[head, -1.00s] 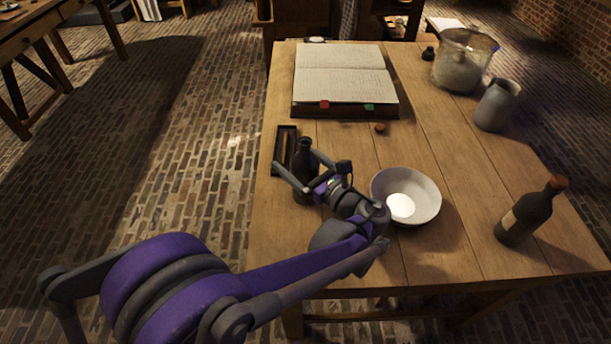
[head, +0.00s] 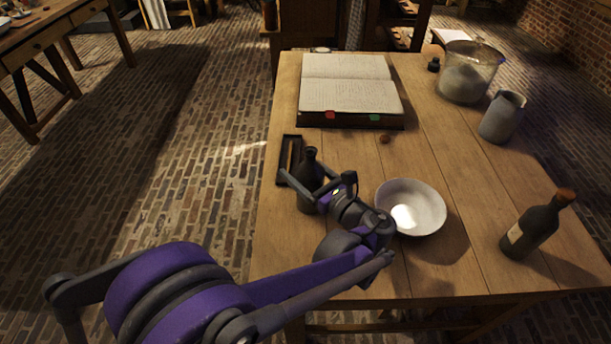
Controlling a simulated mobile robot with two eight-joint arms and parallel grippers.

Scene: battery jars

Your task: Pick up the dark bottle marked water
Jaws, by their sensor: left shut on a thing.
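A dark, open-necked bottle (head: 309,167) stands upright near the left edge of the wooden table. My left gripper (head: 308,188) is shut on its body, with one finger on each side. The fingers hide part of the bottle, and no marking on it can be read from here. A second dark bottle (head: 536,226), with a brown cork and a pale label, stands at the right of the table. Its label is too small to read. My right gripper is not in view.
A white bowl (head: 425,207) sits just right of my left gripper. A narrow dark tray (head: 283,177) lies left of the held bottle. An open book (head: 352,119), a grey jug (head: 502,117) and a glass jar (head: 470,73) stand farther back on the table (head: 440,155).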

